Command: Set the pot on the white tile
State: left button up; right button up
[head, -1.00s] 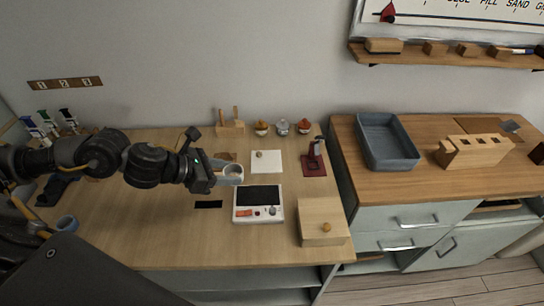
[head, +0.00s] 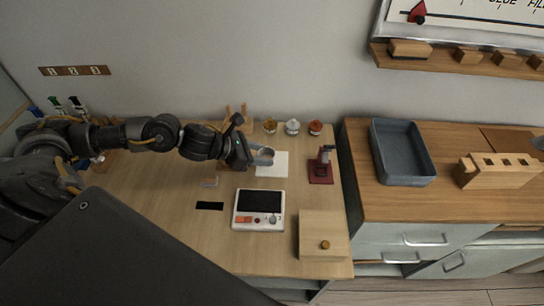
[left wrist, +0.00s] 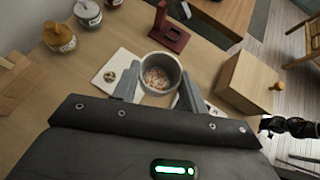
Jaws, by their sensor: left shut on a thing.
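The pot (left wrist: 160,76) is a grey round cup with reddish-brown grains inside. My left gripper (head: 262,156) is shut on it, with one finger on each side in the left wrist view (left wrist: 158,98). In the head view the pot (head: 265,151) overlaps the upper left part of the white tile (head: 273,170). In the left wrist view the white tile (left wrist: 119,63) shows left of the pot, with a small brown piece (left wrist: 110,76) on it. I cannot tell whether the pot touches the tile. A dark arm part, likely my right one, shows at the right edge there.
A white device with a dark screen (head: 258,222) lies in front of the tile. A red stand (head: 320,172) is to the right, a wooden box (head: 313,233) nearer. Several small lidded jars (head: 292,127) stand along the wall. A blue-grey tray (head: 405,180) is on the right counter.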

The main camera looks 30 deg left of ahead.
pick_arm(q)
jog(key=w+f+p, duration=0.1)
jog(key=w+f, duration=0.3)
jog(key=f, duration=0.1)
jog(key=shift+w+d, duration=0.15)
jog(key=shift+w, duration=0.15)
jog(key=shift+w+f, duration=0.3)
jog(key=shift+f, duration=0.05)
jog(key=shift+w+f+p, duration=0.15)
jog(key=shift+f+p, duration=0.15)
jog(key=shift+p, duration=0.05)
notch_tip(320, 180, down, 2)
jog(key=shift+f+p, duration=0.15)
jog(key=shift+p, duration=0.4)
jog(key=shift+f, duration=0.25)
pick_arm(e)
jog(key=r, duration=0.2)
jog(key=w+r, duration=0.1)
jog(key=shift+a+r, duration=0.25)
jog(key=shift+a, duration=0.05)
